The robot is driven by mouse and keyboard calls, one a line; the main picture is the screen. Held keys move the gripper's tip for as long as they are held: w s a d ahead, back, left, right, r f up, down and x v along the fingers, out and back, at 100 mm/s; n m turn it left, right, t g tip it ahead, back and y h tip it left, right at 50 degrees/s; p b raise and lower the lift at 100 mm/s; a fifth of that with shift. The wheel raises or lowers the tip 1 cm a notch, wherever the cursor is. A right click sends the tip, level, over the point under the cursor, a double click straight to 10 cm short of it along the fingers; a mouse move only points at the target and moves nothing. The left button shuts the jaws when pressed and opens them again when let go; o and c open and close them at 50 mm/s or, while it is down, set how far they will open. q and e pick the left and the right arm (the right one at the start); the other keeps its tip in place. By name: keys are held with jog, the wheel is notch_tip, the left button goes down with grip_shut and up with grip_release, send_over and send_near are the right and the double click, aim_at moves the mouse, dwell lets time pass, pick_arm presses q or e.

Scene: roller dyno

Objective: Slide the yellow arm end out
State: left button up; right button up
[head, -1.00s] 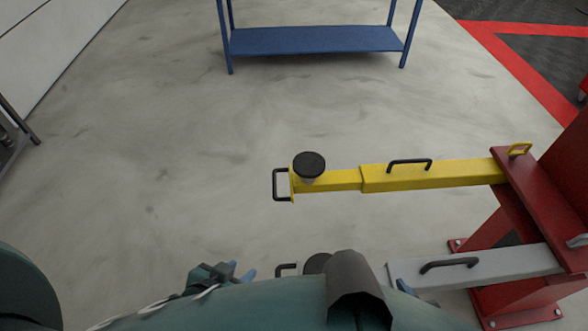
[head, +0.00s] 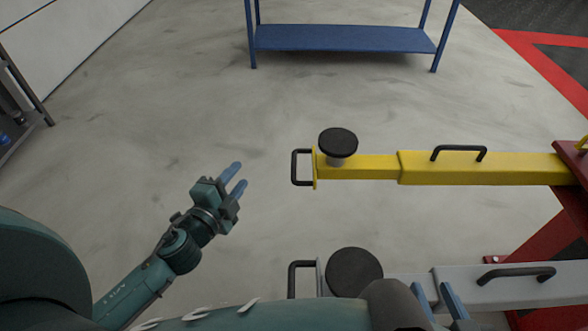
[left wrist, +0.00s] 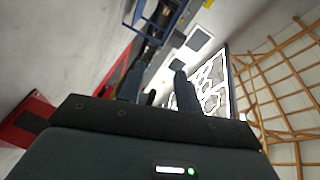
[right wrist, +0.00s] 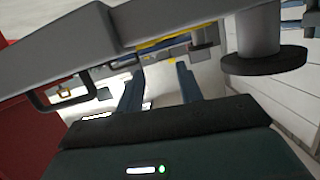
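The yellow arm (head: 485,169) reaches left from the red lift post in the head view. Its narrower yellow end section (head: 365,167) carries a round black pad (head: 338,141) and a black end handle (head: 301,167). A second black handle (head: 459,152) sits on the thicker sleeve. My left gripper (head: 236,178) is open and empty, left of the end handle and apart from it. My right gripper (head: 436,300) is open beside the grey arm, its fingers partly hidden by my own arm. In the right wrist view its fingers (right wrist: 160,88) are spread with nothing held between them.
A grey arm (head: 500,288) with a black pad (head: 354,272) and handles lies nearer me, parallel to the yellow one. The red post (head: 575,160) stands at right. A blue table (head: 345,38) stands behind. The floor left of the yellow arm is clear.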

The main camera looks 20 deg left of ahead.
aim_at(294, 165)
pick_arm(q)
jog(key=w+d+f+m+h, duration=0.1)
jog(key=w+d+m+h, duration=0.1)
jog(key=w+d+m, duration=0.1)
jog(key=w+d+f+m+g+h, duration=0.1)
jog(key=w+d+f+m+h, duration=0.1)
jog(key=w+d+m, duration=0.1)
jog(key=w+d+f+m+g+h, duration=0.1)
jog(key=w+d+m+h, duration=0.1)
jog(key=w, duration=0.3)
jog(key=shift+w+d+f+m, duration=0.3)
jog(key=shift+d+f+m, duration=0.1)
jog(key=shift+d+m, duration=0.35)
grip_shut()
